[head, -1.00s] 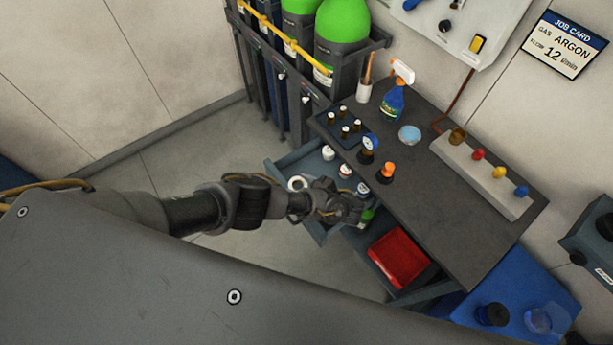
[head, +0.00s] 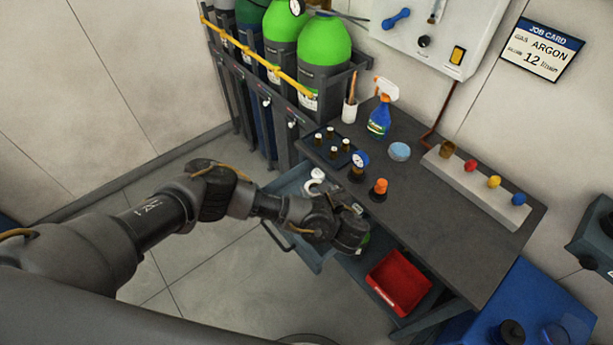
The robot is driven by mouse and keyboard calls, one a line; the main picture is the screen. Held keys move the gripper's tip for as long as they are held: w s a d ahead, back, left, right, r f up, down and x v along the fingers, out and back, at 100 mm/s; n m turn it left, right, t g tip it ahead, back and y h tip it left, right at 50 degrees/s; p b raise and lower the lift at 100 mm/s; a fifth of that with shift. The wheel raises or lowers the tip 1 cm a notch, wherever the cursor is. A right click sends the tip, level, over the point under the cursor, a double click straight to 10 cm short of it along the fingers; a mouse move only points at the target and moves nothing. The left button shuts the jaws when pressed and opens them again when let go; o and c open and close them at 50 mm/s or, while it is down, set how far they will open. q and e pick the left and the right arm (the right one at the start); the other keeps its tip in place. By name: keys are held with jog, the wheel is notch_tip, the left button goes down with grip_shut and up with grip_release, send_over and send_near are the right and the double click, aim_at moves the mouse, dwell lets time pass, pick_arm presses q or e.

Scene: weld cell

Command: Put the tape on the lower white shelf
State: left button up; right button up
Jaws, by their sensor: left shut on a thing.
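My left gripper (head: 350,232) reaches in from the left and is over the front of the workbench, near the open drawer (head: 288,186). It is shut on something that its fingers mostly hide. A small green patch (head: 366,240) shows right at its fingertips; I cannot tell for certain whether this is the tape. A small white item (head: 316,176) sits in the drawer, partly behind my wrist. No white shelf can be made out in this view. My right gripper is not in view.
A red bin (head: 399,282) stands on a level below the dark bench top (head: 440,215). Gas cylinders (head: 324,52) stand behind. The floor left of the drawer is clear.

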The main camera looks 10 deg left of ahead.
pick_arm(q)
jog(key=a+r+m+t+h+b, duration=0.1)
jog(key=a+r+m+h+b, duration=0.2)
jog(key=a+r, duration=0.5)
jog(key=w+a+r+m+h+b, duration=0.1)
jog(key=a+r+m+h+b, duration=0.2)
jog(key=a+r, duration=0.4)
notch_tip(320, 180, up, 8)
jog(key=shift+a+r+t+h, duration=0.2)
jog(key=shift+a+t+h, duration=0.2)
jog(key=shift+h, duration=0.2)
